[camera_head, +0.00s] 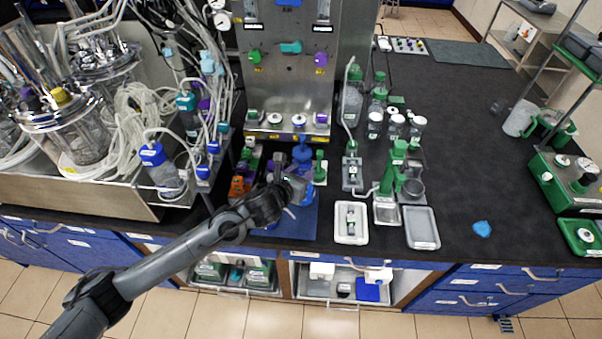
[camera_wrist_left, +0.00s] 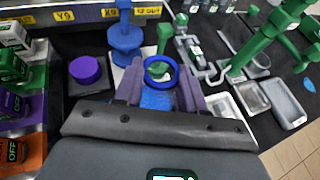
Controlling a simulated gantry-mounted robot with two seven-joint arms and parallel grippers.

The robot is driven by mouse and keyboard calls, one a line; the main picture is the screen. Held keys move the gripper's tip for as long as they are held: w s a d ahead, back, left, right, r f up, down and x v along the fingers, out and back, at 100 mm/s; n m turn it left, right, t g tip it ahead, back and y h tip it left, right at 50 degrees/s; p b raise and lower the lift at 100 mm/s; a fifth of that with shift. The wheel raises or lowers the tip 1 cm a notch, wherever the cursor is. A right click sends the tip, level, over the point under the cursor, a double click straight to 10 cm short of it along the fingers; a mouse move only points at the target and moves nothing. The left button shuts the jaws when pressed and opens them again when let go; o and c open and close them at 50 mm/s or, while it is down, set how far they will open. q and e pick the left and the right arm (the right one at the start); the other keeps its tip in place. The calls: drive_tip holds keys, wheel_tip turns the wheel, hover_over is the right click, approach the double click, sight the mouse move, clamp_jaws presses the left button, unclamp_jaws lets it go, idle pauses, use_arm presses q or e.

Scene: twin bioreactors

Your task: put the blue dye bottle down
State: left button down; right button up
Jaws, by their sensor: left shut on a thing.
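My left gripper (camera_head: 297,186) reaches in over the blue mat (camera_head: 300,226) at the front of the bench. In the left wrist view its two fingers (camera_wrist_left: 160,90) are shut on the blue dye bottle, which shows as a blue ring-shaped rim (camera_wrist_left: 160,62) with blue below it. The gripper hides most of the bottle in the head view. I cannot tell whether its base touches the mat. My right gripper is not in view.
A blue stand (camera_wrist_left: 125,42) is just behind the gripper, with a purple-capped item (camera_wrist_left: 85,70) to its left. Orange and purple blocks (camera_head: 240,186) stand left of the mat. A white tray (camera_head: 351,236) and green stand (camera_head: 386,208) are to the right.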

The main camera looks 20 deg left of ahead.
use_arm(q)
drive_tip(key=c, duration=0.7)
unclamp_jaws()
drive_tip(key=shift+f, duration=0.1)
drive_tip(key=shift+o, duration=0.2)
